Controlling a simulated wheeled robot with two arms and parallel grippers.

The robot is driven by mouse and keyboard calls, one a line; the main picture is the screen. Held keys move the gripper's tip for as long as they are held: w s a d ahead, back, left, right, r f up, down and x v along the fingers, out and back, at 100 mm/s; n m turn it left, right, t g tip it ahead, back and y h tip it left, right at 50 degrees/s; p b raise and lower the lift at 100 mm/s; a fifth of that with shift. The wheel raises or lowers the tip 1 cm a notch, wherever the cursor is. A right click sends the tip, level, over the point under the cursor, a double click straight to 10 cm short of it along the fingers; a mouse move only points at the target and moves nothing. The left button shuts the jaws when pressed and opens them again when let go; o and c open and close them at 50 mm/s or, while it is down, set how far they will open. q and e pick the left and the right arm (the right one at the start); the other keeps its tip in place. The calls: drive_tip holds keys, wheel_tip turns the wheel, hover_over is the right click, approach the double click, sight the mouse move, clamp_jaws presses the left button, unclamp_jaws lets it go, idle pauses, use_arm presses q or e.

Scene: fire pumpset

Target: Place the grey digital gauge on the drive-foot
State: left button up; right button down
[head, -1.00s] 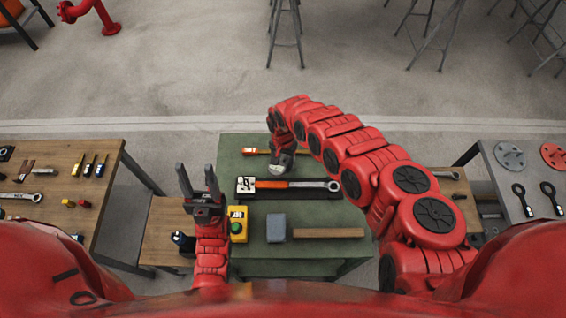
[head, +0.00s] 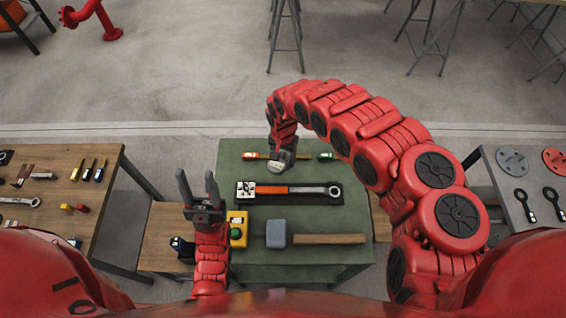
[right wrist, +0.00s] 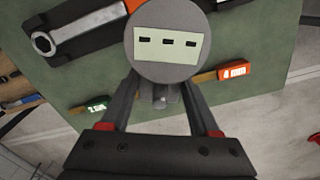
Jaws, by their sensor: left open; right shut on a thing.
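The grey digital gauge (right wrist: 172,62) fills the top middle of the right wrist view, a round grey body with a pale display and three dark marks. My right gripper (right wrist: 165,95) is shut on it. In the head view the gauge (head: 277,166) shows small below my right gripper (head: 284,157), over the far part of the green table. It appears held above the surface, just beyond the black tray. My left gripper (head: 199,190) is open and empty, with its fingers up, left of the green table. I cannot tell which thing is the drive-foot.
A black tray (head: 335,202) on the green table (head: 232,165) holds an orange-handled wrench (head: 303,190). Side tables stand left and right.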

sight(283, 152)
drive_tip(key=shift+r+b, duration=0.3)
drive_tip(key=shift+r, duration=2.1)
drive_tip(key=w+d+r+n+b, duration=0.2)
drive_tip(key=w+d+r+b, duration=0.2)
drive_tip(key=d+r, duration=0.3)
drive_tip(key=w+d+r+n+b, duration=0.2)
drive_tip(key=w+d+r+b, duration=0.1)
drive_tip(key=d+r, duration=0.5)
drive_tip(key=shift+w+d+r+n+b, duration=0.3)
drive_tip(key=shift+w+d+b, duration=0.15)
drive_tip(key=shift+d, duration=0.55)
drive_tip(key=shift+a, duration=0.1)
